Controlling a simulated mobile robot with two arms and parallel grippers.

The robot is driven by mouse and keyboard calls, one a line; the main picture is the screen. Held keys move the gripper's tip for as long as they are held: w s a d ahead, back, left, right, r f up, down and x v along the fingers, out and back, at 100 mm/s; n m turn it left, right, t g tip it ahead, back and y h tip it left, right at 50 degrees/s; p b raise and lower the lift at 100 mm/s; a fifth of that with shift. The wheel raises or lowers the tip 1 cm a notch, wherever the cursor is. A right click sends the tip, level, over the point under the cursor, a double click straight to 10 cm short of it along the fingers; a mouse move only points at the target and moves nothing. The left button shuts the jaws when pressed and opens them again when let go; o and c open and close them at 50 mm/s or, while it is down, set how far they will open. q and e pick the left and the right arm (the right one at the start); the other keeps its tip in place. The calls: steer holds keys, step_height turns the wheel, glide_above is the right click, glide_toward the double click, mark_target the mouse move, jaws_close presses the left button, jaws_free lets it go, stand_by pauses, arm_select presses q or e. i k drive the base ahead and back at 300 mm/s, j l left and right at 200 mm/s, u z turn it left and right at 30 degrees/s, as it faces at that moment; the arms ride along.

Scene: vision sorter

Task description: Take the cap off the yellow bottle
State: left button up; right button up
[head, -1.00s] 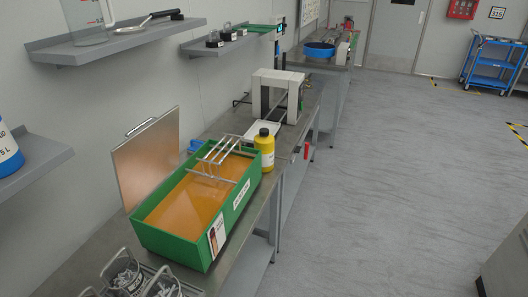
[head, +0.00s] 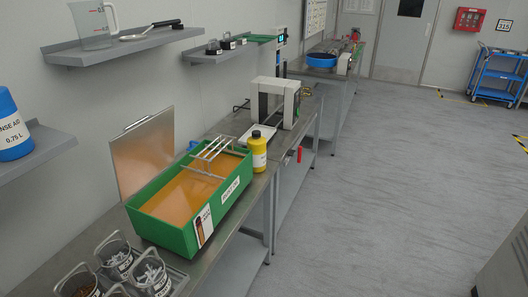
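The yellow bottle (head: 259,154) stands upright on the steel bench, just right of the far end of the green tank. It has a dark cap (head: 256,134) on top and a pale label on its front. Neither of my grippers shows in the head view.
The green tank (head: 171,238) holds orange liquid, with a metal rack (head: 213,147) at its far end. A white frame-shaped machine (head: 273,88) stands behind the bottle. Wire-handled baskets (head: 114,258) sit at the near end. Grey floor (head: 360,200) is open to the right.

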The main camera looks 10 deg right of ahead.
mark_target(258, 147)
steer(key=i+l, duration=0.3)
steer(key=l, duration=0.15)
steer(key=i+l, duration=0.35)
steer(key=l, duration=0.15)
steer(key=i+l, duration=0.3)
steer(key=l, duration=0.15)
steer(key=i+l, duration=0.35)
steer(key=l, duration=0.15)
steer(key=i+l, duration=0.3)
steer(key=l, duration=0.15)
steer(key=i+l+u, duration=0.25)
steer(key=l, duration=0.35)
steer(key=i+l+u, duration=0.25)
steer(key=i+l, duration=0.15)
steer(key=l, duration=0.35)
steer(key=i+l+u, duration=0.15)
steer(key=l, duration=0.2)
steer(key=l+u, duration=0.1)
steer(key=l, duration=0.25)
steer(key=i, duration=0.05)
